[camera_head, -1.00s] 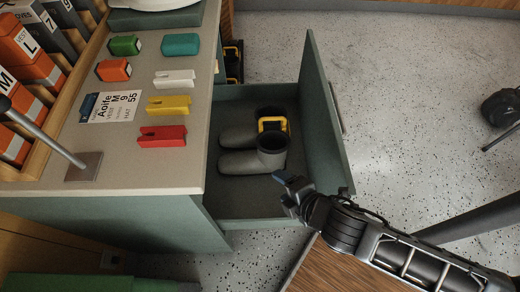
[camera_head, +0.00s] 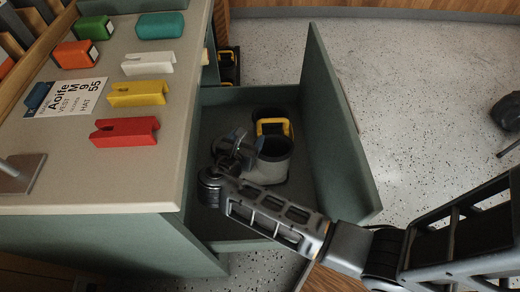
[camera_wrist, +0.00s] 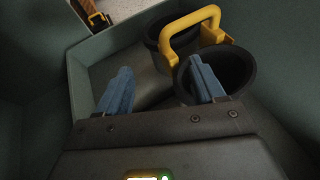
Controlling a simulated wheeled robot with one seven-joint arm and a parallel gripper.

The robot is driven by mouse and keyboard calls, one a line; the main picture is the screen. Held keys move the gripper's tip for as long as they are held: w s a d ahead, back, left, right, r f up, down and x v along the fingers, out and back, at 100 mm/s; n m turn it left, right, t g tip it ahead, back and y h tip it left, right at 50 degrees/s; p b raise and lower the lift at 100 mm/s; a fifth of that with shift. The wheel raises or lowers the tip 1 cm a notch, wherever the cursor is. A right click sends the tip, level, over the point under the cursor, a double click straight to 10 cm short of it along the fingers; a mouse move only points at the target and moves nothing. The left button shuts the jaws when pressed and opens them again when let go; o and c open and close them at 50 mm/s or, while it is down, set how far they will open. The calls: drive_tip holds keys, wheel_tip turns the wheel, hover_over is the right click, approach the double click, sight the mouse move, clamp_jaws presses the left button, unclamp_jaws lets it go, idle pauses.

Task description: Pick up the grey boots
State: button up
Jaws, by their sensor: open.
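The grey boots (camera_head: 272,168) stand upright side by side in an open green drawer (camera_head: 338,130), joined at their tops by a yellow clip (camera_head: 288,128). My gripper (camera_head: 235,150) is over the drawer, covering the boots' toe side in the head view. In the wrist view my gripper (camera_wrist: 162,85) is open, with two blue fingers apart and nothing seen between them. The right finger overlaps the near boot's dark opening (camera_wrist: 238,72); I cannot tell whether it is inside. The yellow clip (camera_wrist: 180,24) arches beyond the fingertips.
The counter (camera_head: 175,170) left of the drawer holds red (camera_head: 125,132), yellow (camera_head: 138,94) and other coloured blocks and a name card (camera_head: 68,98). The drawer's walls enclose my gripper closely. Speckled floor to the right is mostly clear.

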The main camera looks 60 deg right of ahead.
drive_tip(key=b+x, duration=0.1)
drive_tip(key=x, duration=0.7)
drive_tip(key=shift+d+r+b, duration=0.2)
drive_tip(key=shift+r+b, duration=0.1)
drive_tip(key=shift+b, duration=0.05)
clamp_jaws()
idle(0.5)
drive_tip(key=shift+w+r, duration=0.1)
drive_tip(key=shift+r, duration=0.05)
